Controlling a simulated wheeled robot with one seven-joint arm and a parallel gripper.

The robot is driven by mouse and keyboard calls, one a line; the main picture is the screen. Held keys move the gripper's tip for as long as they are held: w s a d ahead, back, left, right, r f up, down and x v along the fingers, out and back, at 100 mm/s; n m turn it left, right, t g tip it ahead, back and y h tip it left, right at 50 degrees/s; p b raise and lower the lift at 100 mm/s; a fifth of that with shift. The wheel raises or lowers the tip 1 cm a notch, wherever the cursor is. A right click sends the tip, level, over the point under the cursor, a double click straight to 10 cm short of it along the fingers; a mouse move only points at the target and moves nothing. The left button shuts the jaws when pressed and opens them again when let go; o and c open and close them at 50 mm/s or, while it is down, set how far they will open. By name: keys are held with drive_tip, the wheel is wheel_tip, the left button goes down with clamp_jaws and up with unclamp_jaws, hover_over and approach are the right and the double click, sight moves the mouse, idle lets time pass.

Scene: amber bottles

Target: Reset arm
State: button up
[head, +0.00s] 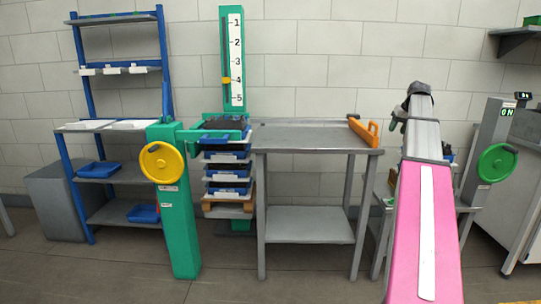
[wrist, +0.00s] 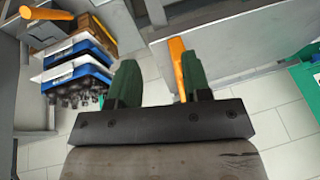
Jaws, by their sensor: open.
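My gripper (wrist: 159,64) shows in the wrist view with its two green fingers spread apart and nothing held between them. An orange bar (wrist: 177,62) lies beyond the fingers, close to the right one in the picture; I cannot tell how far off it is. In the head view my arm reaches forward at the right, past the right end of the grey table (head: 310,137). The gripper (head: 394,124) shows only in part there, beside the arm's dark end. I cannot make out any amber bottle clearly.
An orange piece (head: 363,131) stands on the table's right end. A green stand (head: 178,225) with a yellow wheel, stacked blue trays (head: 228,172) and a blue shelf rack (head: 165,60) are to the left. A green wheel (head: 497,163) is at the right. The table's middle is clear.

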drive_tip(key=s+a+f+g, duration=0.1)
drive_tip(key=s+a+f, duration=0.3)
drive_tip(key=a+f, duration=0.8)
drive_tip(key=s+a+f+g, duration=0.1)
drive_tip(key=s+a+f, duration=0.3)
drive_tip(key=a+f, duration=0.75)
drive_tip(key=s+a+f, duration=0.4)
drive_tip(key=s+f, duration=0.2)
drive_tip(key=f, duration=0.1)
drive_tip(key=s+a+f+g+h, duration=0.1)
drive_tip(key=s+a+f, duration=0.3)
drive_tip(key=s+f, duration=0.3)
drive_tip(key=s+a+f+n+g+h, duration=0.1)
drive_tip(key=s+a+f, duration=0.2)
drive_tip(key=s+f, duration=0.4)
wheel_tip(320, 180, down, 2)
drive_tip(key=shift+a+f, duration=0.1)
drive_tip(key=shift+a, duration=0.3)
